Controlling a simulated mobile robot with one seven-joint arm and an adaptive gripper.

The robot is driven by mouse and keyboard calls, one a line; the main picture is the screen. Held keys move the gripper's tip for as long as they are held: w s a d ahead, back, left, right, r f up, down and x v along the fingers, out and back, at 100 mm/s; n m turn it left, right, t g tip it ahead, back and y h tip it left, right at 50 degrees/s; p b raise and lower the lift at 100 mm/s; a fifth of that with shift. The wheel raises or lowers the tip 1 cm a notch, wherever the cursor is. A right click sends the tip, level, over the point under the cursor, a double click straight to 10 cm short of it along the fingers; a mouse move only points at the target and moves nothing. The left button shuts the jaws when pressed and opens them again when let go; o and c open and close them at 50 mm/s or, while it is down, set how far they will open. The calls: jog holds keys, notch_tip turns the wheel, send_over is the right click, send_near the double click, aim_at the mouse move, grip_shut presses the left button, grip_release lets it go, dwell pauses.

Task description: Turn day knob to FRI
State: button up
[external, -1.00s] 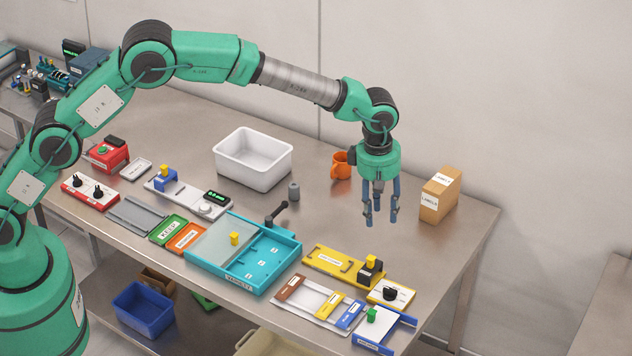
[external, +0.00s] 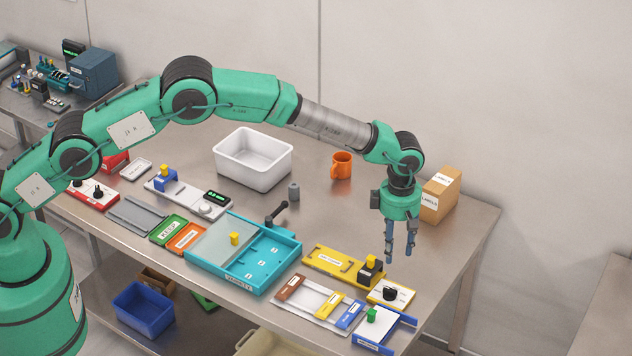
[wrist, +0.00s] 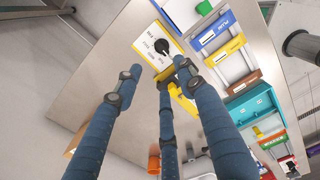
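The day knob (external: 390,293) is a black dial on a white plate with a yellow edge, near the front right of the table. In the wrist view the knob (wrist: 162,46) lies just beyond my fingertips, with dark labels around it too small to read. My gripper (external: 399,257) has blue fingers pointing down, above and slightly behind the knob plate, not touching it. In the wrist view my gripper (wrist: 160,74) shows its fingers apart with nothing between them.
A yellow plate with a black block and yellow knob (external: 370,266) sits close behind the knob plate. A blue-edged tray with a green knob (external: 372,315) sits in front. A cardboard box (external: 440,196) stands behind my gripper. The table's right side is clear.

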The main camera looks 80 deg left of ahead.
aim_at(395, 293)
jog(key=shift+f, duration=0.1)
notch_tip(395, 293, down, 14)
jog(key=shift+r+p, duration=0.2)
jog(key=shift+p, duration=0.55)
grip_shut()
